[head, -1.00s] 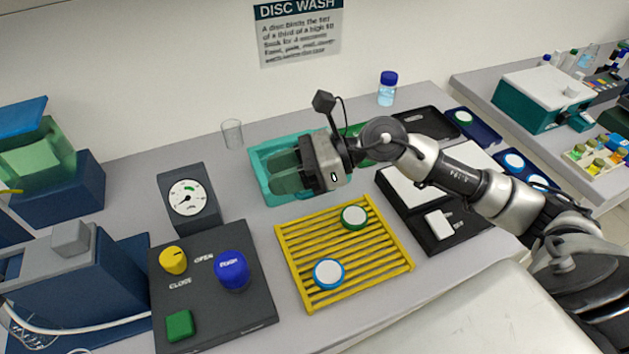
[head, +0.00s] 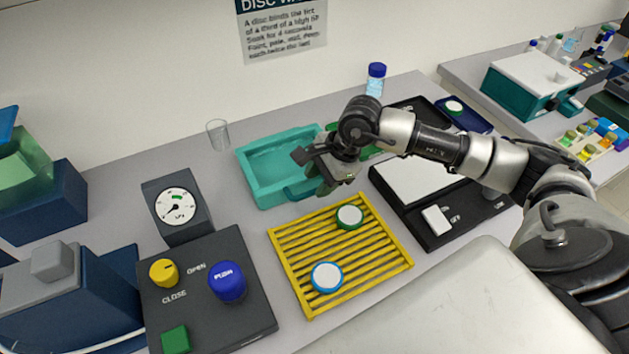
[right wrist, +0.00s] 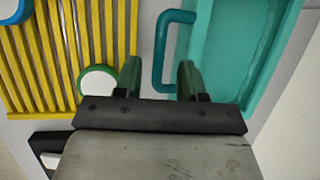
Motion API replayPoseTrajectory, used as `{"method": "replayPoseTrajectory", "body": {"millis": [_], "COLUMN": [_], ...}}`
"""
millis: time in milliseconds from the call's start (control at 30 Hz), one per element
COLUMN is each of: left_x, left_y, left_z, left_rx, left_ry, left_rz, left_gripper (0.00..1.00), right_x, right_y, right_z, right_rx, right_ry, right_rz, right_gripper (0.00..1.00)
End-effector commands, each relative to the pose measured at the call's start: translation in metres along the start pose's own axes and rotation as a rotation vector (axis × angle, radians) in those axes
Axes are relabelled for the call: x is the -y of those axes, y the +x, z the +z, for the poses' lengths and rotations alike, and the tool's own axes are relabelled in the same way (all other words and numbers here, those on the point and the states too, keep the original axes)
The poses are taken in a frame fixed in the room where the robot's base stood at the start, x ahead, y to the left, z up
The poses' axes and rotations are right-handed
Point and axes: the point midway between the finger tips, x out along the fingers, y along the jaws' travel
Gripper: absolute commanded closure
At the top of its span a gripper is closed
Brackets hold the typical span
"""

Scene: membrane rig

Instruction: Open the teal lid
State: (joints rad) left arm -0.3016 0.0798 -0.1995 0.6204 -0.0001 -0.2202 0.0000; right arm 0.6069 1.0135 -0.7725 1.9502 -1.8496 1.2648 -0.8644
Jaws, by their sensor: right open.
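A shallow teal basin-like piece (head: 247,180) with a raised rim sits behind the yellow rack. A darker teal loop handle (head: 300,191) is on its front side. I cannot tell whether this piece is the lid itself. In the right wrist view the handle (right wrist: 160,60) stands out beside the teal surface (right wrist: 235,50). My right gripper (head: 326,180) points down at the basin's front right corner. Its green fingers (right wrist: 158,72) are open, with the near end of the handle appearing between them; contact cannot be told. My left gripper is not in view.
The yellow slatted rack (head: 375,270) holds a green-rimmed disc (head: 350,215) and a blue-rimmed disc (head: 326,277). A black tray (head: 460,232) lies to the right. A clear cup (head: 218,135) and a blue-capped bottle (head: 376,80) stand behind. A control panel (head: 205,305) is front left.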

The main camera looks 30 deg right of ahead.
Motion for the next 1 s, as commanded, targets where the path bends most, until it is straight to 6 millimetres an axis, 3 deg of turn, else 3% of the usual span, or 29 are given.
{"method": "replayPoseTrajectory", "body": {"millis": [200,533,800,1000], "left_x": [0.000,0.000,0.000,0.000], "left_y": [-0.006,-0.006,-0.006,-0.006], "left_z": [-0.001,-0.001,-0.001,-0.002], "left_rx": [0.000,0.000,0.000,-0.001], "left_ry": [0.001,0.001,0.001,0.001], "left_rz": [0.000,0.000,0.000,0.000], "left_gripper": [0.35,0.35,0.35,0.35], "right_x": [0.000,0.000,0.000,0.000], "right_y": [0.022,0.026,0.025,0.025], "right_z": [0.001,0.000,0.000,0.000], "right_rx": [0.002,0.001,0.001,0.001], "right_ry": [0.001,0.000,0.001,0.001], "right_rz": [0.001,-0.001,-0.001,-0.001], "right_gripper": [0.60,0.60,1.00,1.00]}}
